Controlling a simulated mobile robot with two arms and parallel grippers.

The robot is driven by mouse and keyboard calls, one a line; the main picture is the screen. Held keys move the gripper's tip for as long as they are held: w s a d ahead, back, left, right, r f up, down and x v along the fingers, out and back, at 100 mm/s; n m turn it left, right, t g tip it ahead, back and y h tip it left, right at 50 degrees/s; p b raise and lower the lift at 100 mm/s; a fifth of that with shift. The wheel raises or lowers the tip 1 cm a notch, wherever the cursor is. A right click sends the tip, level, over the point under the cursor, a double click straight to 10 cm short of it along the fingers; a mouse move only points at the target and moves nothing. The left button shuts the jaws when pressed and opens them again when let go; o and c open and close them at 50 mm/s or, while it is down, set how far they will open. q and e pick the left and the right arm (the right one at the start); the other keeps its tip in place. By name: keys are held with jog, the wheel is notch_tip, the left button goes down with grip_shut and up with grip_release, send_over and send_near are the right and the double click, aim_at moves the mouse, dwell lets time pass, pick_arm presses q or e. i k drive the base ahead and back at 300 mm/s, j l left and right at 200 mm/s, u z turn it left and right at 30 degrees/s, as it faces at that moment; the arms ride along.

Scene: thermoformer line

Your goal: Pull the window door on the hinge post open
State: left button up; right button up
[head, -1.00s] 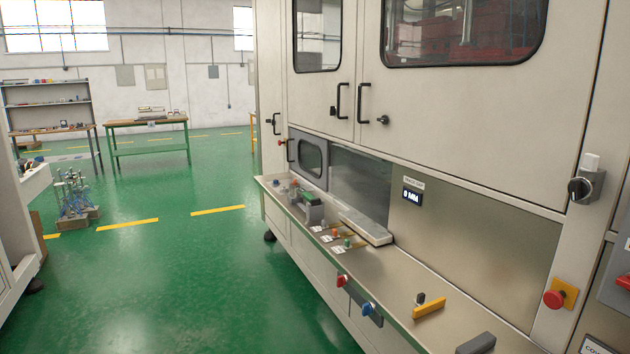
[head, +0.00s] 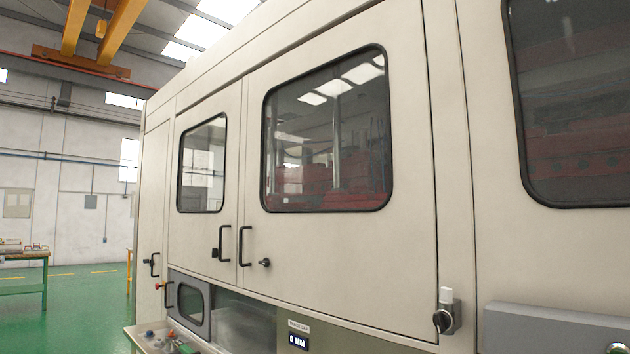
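A small grey-framed window door (head: 190,302) sits low at the left of the machine front, beside a clear panel, and looks shut. Above it are a narrow window door (head: 203,165) and a wide window door (head: 325,130), both flush with the cream front. A black bar handle (head: 244,246) stands at the seam between these two, and another black handle (head: 218,254) with a latch is just left of it. A round black knob (head: 264,263) is to the right. I cannot tell which door is on the hinge post. Neither of my grippers is in view.
A switch with a black knob (head: 444,320) sticks out at the wide door's lower right. A grey box (head: 545,330) juts out at bottom right. A ledge with buttons (head: 152,338) runs below the small door. Green floor (head: 85,300) is open at the left.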

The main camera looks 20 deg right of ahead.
aim_at(377, 266)
jog(key=i+z, duration=0.1)
jog(key=z, duration=0.6)
